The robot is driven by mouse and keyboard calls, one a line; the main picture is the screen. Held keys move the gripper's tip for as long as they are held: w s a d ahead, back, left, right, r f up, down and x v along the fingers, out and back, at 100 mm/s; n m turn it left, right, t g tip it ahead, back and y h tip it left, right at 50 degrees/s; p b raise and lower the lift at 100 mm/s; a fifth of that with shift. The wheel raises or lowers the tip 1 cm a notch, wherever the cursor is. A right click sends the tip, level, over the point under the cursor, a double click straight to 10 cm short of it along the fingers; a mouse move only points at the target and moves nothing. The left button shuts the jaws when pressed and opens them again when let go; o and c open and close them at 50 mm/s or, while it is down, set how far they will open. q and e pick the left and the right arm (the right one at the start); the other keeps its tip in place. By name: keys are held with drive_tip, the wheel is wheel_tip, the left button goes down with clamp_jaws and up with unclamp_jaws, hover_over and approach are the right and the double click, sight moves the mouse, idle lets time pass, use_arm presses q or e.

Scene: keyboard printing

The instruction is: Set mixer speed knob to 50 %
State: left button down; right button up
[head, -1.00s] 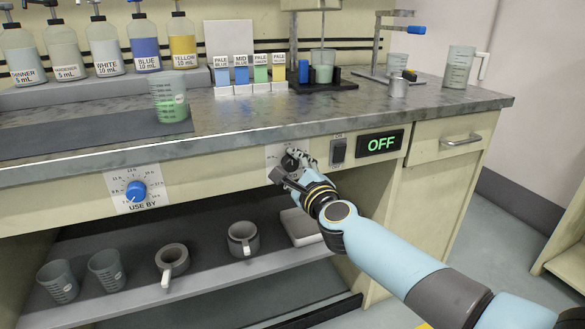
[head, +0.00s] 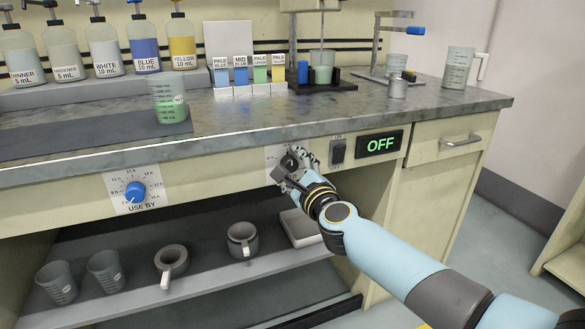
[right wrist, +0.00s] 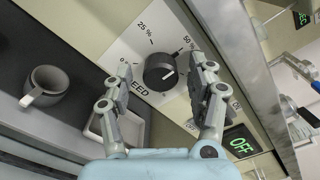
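My right gripper (right wrist: 165,72) is open, with one finger on each side of the knob; small gaps show between fingers and knob. In the head view my right gripper (head: 291,169) is in front of the dial and hides most of it. My left gripper is not in view.
A switch (head: 338,151) and a green OFF display (head: 380,144) are right of the dial. A blue USE BY knob (head: 135,192) is to the left. The counter edge (head: 230,138) overhangs above. Cups and a white tray (head: 301,228) are on the shelf below.

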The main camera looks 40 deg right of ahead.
drive_tip(key=v, duration=1.2)
drive_tip(key=shift+s+d, duration=0.1)
